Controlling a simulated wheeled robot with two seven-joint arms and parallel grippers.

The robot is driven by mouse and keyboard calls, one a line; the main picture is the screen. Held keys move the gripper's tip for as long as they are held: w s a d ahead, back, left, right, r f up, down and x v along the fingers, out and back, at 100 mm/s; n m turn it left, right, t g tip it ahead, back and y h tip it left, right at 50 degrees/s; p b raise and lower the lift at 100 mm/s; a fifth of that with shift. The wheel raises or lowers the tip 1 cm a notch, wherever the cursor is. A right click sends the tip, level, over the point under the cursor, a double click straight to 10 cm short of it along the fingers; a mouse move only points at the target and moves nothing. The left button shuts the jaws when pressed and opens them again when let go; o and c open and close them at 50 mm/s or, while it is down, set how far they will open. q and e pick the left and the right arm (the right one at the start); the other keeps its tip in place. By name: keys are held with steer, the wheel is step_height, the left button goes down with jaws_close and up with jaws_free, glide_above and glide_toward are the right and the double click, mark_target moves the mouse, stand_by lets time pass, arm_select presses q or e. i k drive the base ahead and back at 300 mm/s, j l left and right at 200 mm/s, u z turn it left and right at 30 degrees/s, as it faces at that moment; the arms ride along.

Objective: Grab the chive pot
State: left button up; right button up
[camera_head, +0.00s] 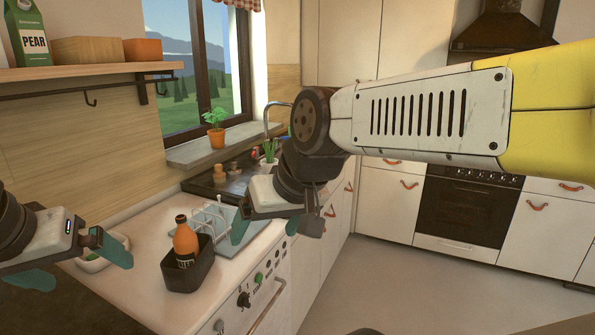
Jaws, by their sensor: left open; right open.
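A small pot with spiky green leaves, which looks like the chive pot (270,150), stands at the back of the counter by the sink, below the window. Its lower part is partly hidden by my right arm. My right gripper (276,228) is open and empty, nearer to me than this pot and over the front edge of the counter. My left gripper (88,268) is open and empty at the left edge, near a shallow white dish with something green (92,262), which it partly hides.
A black bin (190,272) holding an orange-brown bottle (186,240) stands on the counter (140,290) between my grippers. A dish rack (212,217) is behind it. An orange pot with a leafy plant (216,136) stands on the window sill. Open floor lies to the right.

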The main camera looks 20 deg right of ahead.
mark_target(267, 162)
steer(key=z, duration=0.85)
steer(key=i+l+z, duration=0.2)
steer(key=l+z, duration=0.2)
steer(key=l, duration=0.25)
steer(key=i+l+z, duration=0.2)
steer(key=i+l, duration=0.2)
steer(key=i, duration=0.15)
steer(key=i+l, duration=0.2)
steer(key=i, duration=0.2)
steer(key=i+l, duration=0.25)
steer(key=i+u, duration=0.6)
steer(key=u, duration=0.25)
steer(key=i+l+u, duration=0.1)
steer(key=i+u, duration=0.3)
steer(key=i+j+u, duration=0.1)
steer(key=u, duration=0.3)
steer(key=i+u, duration=0.55)
steer(key=u, duration=0.3)
